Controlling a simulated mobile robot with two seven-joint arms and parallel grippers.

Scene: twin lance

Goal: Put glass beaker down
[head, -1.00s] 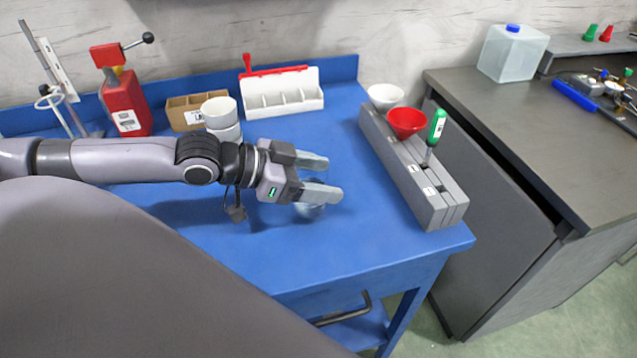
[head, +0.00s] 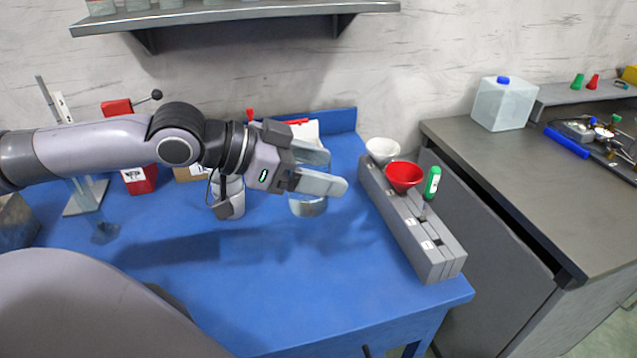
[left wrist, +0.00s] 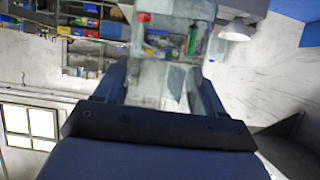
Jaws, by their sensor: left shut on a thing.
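The glass beaker (head: 308,208) is clear and shows just below and between the fingers of my left gripper (head: 325,170) in the head view. The gripper is shut on it and holds it above the blue bench (head: 290,285), with shadows on the top beneath. The fingers hide much of the beaker. In the left wrist view, the clear glass (left wrist: 165,80) shows between the two fingers, with the background seen through it. My right gripper is not in view.
A grey rack (head: 425,245) with a red funnel (head: 403,176) and a green-handled tool (head: 432,184) stands on the right. White cups (head: 229,198), a red container (head: 139,180) and a clamp stand (head: 86,192) are at the back left. The bench front is clear.

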